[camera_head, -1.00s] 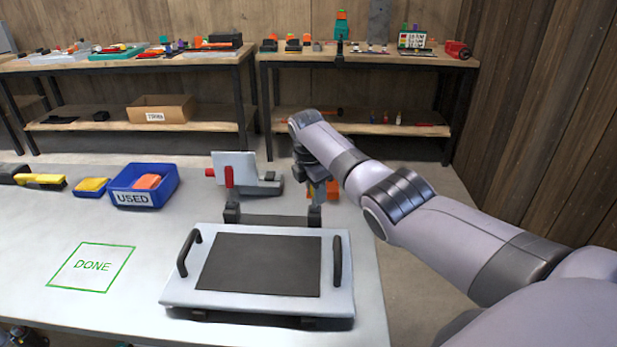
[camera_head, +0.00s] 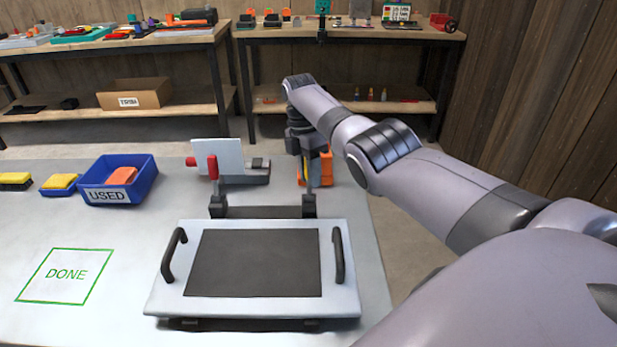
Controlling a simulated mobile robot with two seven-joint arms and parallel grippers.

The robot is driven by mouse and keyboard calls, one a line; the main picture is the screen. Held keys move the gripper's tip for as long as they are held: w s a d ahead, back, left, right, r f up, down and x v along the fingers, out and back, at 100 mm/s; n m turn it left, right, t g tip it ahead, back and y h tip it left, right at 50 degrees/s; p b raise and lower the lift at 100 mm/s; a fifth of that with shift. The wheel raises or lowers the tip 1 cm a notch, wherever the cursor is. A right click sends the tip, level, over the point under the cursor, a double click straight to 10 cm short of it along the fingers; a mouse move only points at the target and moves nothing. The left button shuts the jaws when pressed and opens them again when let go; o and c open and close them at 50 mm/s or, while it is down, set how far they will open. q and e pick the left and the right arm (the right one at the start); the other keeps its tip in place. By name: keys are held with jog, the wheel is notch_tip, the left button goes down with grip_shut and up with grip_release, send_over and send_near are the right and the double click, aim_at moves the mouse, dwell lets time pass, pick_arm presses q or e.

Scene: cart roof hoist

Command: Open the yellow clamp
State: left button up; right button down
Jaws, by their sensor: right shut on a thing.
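The yellow clamp stands at the back right of the flat plate fixture (camera_head: 350,296), on a dark base (camera_head: 309,207). Its upper part is mostly hidden by my right gripper (camera_head: 308,170). My right gripper points down over this clamp and is shut on its handle; the fingertips are small and partly hidden. A matching clamp with a red handle (camera_head: 213,168) stands upright at the back left of the fixture. My left gripper is not in view.
An orange object (camera_head: 326,168) stands just behind my right gripper. A grey device with a pale panel (camera_head: 217,157) is behind the red clamp. A blue USED bin (camera_head: 148,185), yellow brushes and a green DONE square (camera_head: 66,275) are on the left. Bare table lies between.

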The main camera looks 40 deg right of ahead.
jog(key=shift+d, duration=0.1)
dwell(0.5)
jog(key=c, duration=0.9)
grip_release()
jog(key=shift+r, duration=0.1)
